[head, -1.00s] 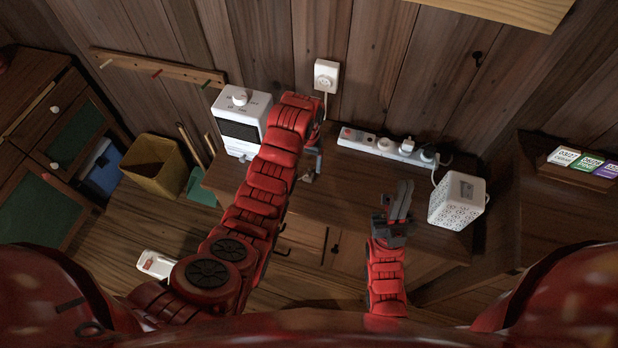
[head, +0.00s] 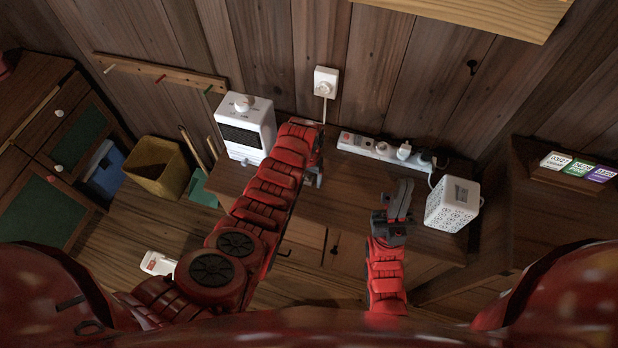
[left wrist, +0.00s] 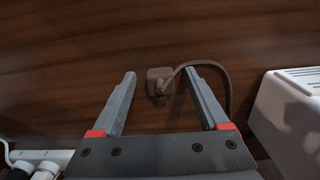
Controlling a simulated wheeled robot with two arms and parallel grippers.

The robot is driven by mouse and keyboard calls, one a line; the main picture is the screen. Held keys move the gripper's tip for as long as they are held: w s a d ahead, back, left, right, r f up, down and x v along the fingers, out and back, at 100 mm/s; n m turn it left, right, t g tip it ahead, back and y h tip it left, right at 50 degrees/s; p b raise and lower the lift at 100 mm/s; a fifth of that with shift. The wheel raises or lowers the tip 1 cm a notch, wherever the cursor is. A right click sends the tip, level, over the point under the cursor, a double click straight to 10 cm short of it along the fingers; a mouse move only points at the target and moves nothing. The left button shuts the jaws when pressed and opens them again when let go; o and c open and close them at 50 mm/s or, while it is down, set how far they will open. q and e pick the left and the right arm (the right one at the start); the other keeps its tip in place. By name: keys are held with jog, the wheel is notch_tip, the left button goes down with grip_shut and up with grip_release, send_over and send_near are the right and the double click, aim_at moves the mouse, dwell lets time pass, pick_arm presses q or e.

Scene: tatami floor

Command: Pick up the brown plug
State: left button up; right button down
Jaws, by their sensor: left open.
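The brown plug (left wrist: 158,82) lies on the dark wooden table top in the left wrist view, with its brown cord curving off to the right. My left gripper (left wrist: 159,74) is open and empty. Its fingertips are on either side of the plug, with a gap on both sides. In the head view my left gripper (head: 313,178) is low over the table, and I cannot make out the plug there. My right gripper (head: 400,200) is over the front part of the table, away from the plug. Its finger gap is too small to judge.
A white power strip (head: 362,146) with plugs lies along the table's back. A white heater-like box (head: 246,128) stands at the left, and a white perforated cube (head: 453,204) at the right. A wall outlet (head: 326,82) is behind. The table's middle is clear.

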pick_arm(q)
grip_shut()
dwell(0.3)
jog(key=shift+r, duration=0.2)
